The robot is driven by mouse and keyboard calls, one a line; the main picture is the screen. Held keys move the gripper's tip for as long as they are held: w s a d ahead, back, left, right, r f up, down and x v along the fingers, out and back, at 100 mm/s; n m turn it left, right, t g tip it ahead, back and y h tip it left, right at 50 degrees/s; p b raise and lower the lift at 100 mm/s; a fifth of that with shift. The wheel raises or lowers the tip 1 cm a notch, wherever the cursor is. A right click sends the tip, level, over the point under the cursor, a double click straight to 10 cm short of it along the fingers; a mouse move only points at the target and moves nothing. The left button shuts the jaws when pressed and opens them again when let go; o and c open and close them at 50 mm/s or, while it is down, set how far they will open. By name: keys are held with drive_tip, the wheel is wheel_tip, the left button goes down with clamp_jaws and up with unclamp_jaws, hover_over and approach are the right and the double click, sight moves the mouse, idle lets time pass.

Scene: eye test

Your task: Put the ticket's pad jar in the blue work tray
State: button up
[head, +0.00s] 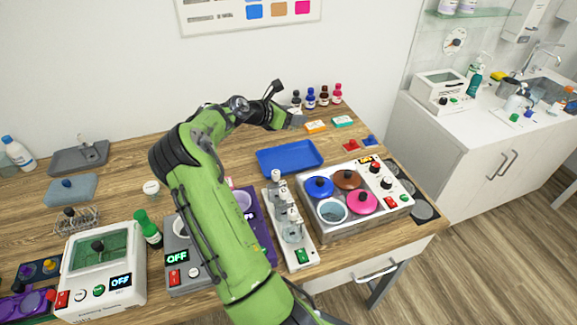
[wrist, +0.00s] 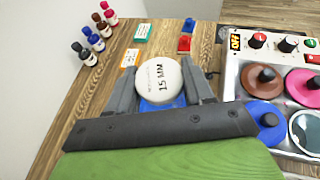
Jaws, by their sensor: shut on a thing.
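My gripper (wrist: 161,82) is shut on a white round jar (wrist: 157,72) whose lid reads "15 MM" in the wrist view. In the head view my gripper (head: 297,118) is in the air near the back of the table, and the jar cannot be made out there. The blue work tray (head: 290,158) lies flat on the wooden table and looks empty. A bit of blue, seemingly the tray (wrist: 178,101), shows below the jar in the wrist view. Another small white jar (head: 151,187) stands on the table at left. I cannot pick out the ticket.
Small bottles (head: 323,97) and small boxes (head: 316,126) are at the back. Red and blue pieces (head: 351,146) lie right of the tray.

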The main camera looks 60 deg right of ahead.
wheel_tip(320, 180, down, 7)
drive_tip(key=b, duration=0.8)
hover_over(292, 167)
wheel_tip(292, 167, down, 10)
drive_tip(key=shift+r, duration=0.2)
drive_tip(key=o, duration=1.1)
drive_tip(key=shift+c, duration=0.2)
